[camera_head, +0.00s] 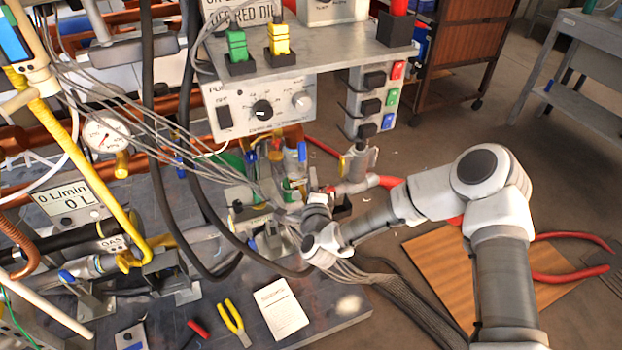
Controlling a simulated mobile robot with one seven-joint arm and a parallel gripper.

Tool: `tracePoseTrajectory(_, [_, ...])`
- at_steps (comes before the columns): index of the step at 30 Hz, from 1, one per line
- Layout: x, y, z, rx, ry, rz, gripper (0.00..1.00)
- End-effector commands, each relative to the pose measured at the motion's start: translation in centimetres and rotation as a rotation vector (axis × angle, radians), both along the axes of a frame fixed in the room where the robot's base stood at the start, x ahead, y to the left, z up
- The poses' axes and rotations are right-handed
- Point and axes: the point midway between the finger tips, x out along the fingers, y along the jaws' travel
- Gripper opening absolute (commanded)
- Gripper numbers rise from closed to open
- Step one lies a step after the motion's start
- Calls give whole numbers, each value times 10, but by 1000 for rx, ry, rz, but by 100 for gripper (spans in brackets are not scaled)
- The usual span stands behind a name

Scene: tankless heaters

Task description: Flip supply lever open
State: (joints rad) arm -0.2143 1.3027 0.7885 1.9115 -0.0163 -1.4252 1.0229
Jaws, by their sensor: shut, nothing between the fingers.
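No lever in view is clearly marked as the supply lever. A cluster of valves and fittings (290,165) stands below the control box, with a small blue handle (302,152) at its top. A red-handled fitting (331,190) sits to its right, close above my wrist. Another blue handle (67,276) is on the pipework at the far left. My arm reaches in from the right, and my gripper (287,216) is shut and empty just below the valve cluster. The fingertips are small and partly lost among cables, so I cannot tell whether they touch anything.
Grey cables and black hoses (180,150) hang left of my gripper. A control box (262,105) with knobs overhangs the valves. Yellow pliers (234,322) and a paper card (281,308) lie on the bench plate.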

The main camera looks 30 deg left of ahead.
Motion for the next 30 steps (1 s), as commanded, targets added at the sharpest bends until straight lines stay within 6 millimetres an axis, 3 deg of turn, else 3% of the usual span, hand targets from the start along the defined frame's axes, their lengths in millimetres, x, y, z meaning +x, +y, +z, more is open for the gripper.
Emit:
tracePoseTrajectory(25, [3,0,0,0,0,0,0])
tracePoseTrajectory(30, [7,0,11,-45,-22,32,0])
